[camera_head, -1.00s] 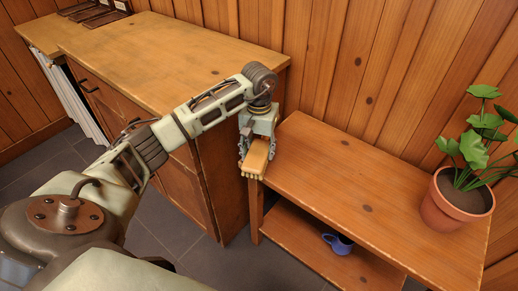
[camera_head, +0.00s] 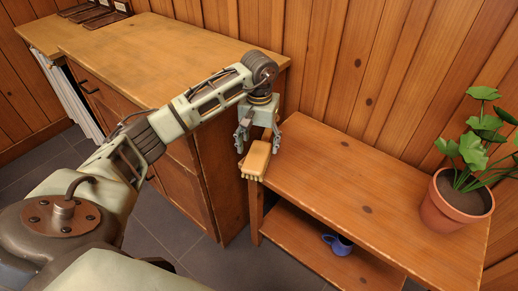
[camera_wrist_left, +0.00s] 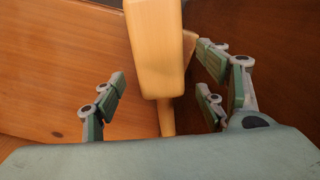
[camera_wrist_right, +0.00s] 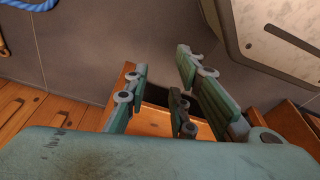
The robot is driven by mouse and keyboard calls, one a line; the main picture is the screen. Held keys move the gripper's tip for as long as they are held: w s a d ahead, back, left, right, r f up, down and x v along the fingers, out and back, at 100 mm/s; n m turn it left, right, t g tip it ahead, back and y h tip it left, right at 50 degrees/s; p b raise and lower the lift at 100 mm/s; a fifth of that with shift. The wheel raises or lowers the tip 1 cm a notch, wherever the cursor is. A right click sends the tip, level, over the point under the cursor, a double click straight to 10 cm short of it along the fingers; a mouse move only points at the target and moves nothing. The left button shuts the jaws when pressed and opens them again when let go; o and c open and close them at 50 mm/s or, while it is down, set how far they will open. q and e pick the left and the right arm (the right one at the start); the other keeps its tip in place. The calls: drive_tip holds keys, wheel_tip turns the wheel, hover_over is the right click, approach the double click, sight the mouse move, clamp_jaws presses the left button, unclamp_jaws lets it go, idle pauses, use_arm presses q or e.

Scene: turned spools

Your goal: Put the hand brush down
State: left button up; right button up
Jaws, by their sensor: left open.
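The hand brush (camera_head: 256,160) has a light wooden body and pale bristles. It lies on the left end of the low wooden table's top (camera_head: 340,178), close to the cabinet side. My left gripper (camera_head: 257,145) is open just above and around the brush, with its fingers apart from it. In the left wrist view the brush (camera_wrist_left: 155,50) shows between the spread fingers (camera_wrist_left: 160,95), its narrow handle pointing toward the palm. My right gripper (camera_wrist_right: 160,100) shows only in its own wrist view, with its fingers apart and nothing between them.
A potted plant (camera_head: 445,212) stands on the table's right end. A blue mug (camera_head: 340,244) sits on the lower shelf. A tall wooden cabinet (camera_head: 170,60) stands left of the table. The middle of the tabletop is clear.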

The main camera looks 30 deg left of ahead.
use_arm(q)
wheel_tip(320, 180, up, 9)
drive_tip(key=shift+p, duration=0.3)
use_arm(e)
drive_tip(key=shift+s+f, duration=0.35)
drive_tip(key=shift+f, duration=0.3)
drive_tip(key=shift+s+f, duration=0.3)
drive_tip(key=shift+f, duration=0.3)
use_arm(q)
drive_tip(key=shift+s+f, duration=0.1)
drive_tip(key=shift+f, duration=0.05)
